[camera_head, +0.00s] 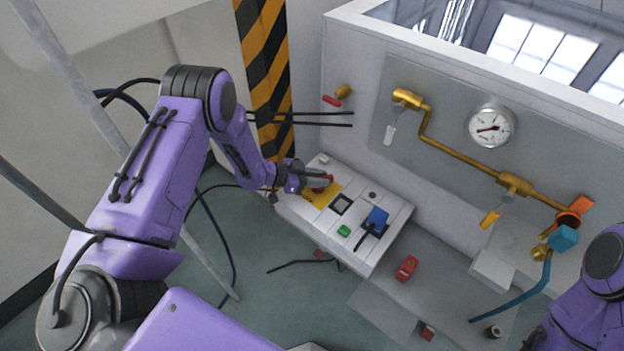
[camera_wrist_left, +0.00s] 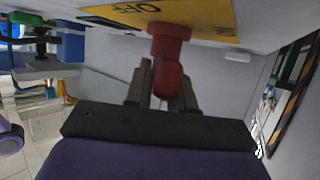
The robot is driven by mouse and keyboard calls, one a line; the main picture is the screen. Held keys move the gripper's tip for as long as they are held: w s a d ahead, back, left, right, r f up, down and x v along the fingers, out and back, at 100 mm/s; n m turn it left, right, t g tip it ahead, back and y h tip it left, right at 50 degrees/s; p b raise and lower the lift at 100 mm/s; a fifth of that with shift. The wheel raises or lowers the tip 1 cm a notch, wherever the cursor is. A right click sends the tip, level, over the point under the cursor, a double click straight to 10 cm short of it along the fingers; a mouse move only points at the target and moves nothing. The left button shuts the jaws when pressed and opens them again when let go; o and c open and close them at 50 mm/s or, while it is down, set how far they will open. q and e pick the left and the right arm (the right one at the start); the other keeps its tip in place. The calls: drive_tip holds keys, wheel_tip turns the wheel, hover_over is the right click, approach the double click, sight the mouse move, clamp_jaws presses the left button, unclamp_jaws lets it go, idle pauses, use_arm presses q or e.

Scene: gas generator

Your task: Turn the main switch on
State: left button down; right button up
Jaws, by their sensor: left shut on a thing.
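The main switch is a red knob (camera_head: 321,187) on a yellow plate (camera_head: 325,196) at the far left end of the white control box (camera_head: 384,243). In the left wrist view the red knob (camera_wrist_left: 169,45) stands out from the yellow plate (camera_wrist_left: 207,12), which carries the word OFF and a second, partly cut label. My left gripper (camera_head: 316,180) is at the knob; in the wrist view its fingers (camera_wrist_left: 165,82) are shut on the red handle, one on each side. My right arm enters at the lower right, but its gripper does not show.
The box also carries a green button (camera_head: 344,231) and a blue part (camera_head: 377,217). Behind stands a panel with brass pipes (camera_head: 455,148) and a gauge (camera_head: 490,127). A red object (camera_head: 406,268) lies right of the box. Thin black rods cross left of the panel.

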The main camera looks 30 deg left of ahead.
idle(0.3)
use_arm(q)
drive_tip(key=c, duration=1)
unclamp_jaws()
drive_tip(key=shift+c, duration=0.2)
drive_tip(key=b+v, duration=0.1)
drive_tip(key=v, duration=0.9)
drive_tip(key=shift+s+a, duration=0.1)
drive_tip(key=shift+a, duration=0.15)
